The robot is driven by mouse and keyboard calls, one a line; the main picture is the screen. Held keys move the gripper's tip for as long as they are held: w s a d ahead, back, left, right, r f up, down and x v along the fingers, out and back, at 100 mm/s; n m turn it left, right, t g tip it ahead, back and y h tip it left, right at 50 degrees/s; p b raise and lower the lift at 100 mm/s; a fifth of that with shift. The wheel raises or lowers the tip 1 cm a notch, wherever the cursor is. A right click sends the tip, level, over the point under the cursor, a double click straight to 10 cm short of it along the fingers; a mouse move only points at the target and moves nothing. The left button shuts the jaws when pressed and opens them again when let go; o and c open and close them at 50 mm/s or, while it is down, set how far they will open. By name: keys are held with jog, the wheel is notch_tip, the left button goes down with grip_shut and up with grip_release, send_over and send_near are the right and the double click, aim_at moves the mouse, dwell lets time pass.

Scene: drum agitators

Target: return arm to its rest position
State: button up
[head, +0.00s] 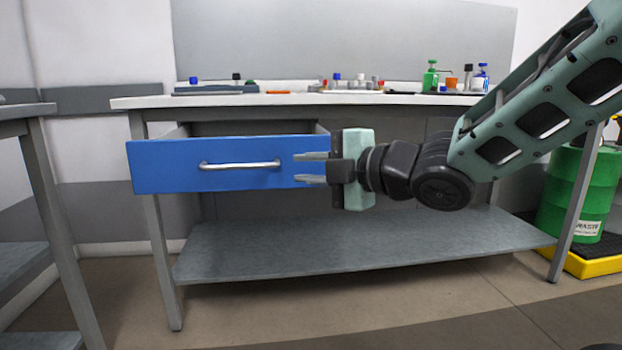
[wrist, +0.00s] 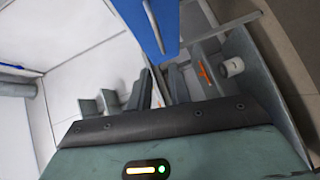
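My gripper (head: 300,168) is in the middle of the head view, pointing left, with its two fingers apart and nothing between them. It is in front of the right end of the blue drawer (head: 165,168), to the right of the metal handle (head: 240,165) and apart from it. The drawer is pulled out from under the workbench. My arm reaches in from the upper right. In the wrist view, the blue drawer front (wrist: 148,22) is at the top. Whether the fingers touch the drawer front is not clear.
The workbench top (head: 150,101) carries bottles and small items, including a green bottle (head: 430,78). A lower shelf (head: 350,245) runs beneath. A green drum (head: 585,195) stands on a yellow tray (head: 590,263) at right. Another table (head: 30,112) stands at left. The front floor is clear.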

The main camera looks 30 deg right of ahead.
jog(key=shift+s, duration=0.1)
dwell(0.5)
jog(key=s+a+f+m+g+h+p, duration=0.35)
jog(key=s+a+f+m+g, duration=0.2)
jog(key=f+m, duration=0.35)
jog(key=s+a+f+m+g+h+p, duration=0.1)
jog(key=s+a+f+m+g+h, duration=0.2)
jog(key=s, duration=0.5)
jog(key=s+a+f+m+g+p, duration=0.1)
jog(key=s+f+m+g, duration=0.15)
jog(key=s+g, duration=0.5)
notch_tip(320, 180, up, 37)
jog(key=s+t+p, duration=0.1)
jog(key=s+p, duration=0.1)
jog(key=p, duration=3.5)
jog(key=shift+d+r+p, duration=0.15)
jog(key=shift+p, duration=0.2)
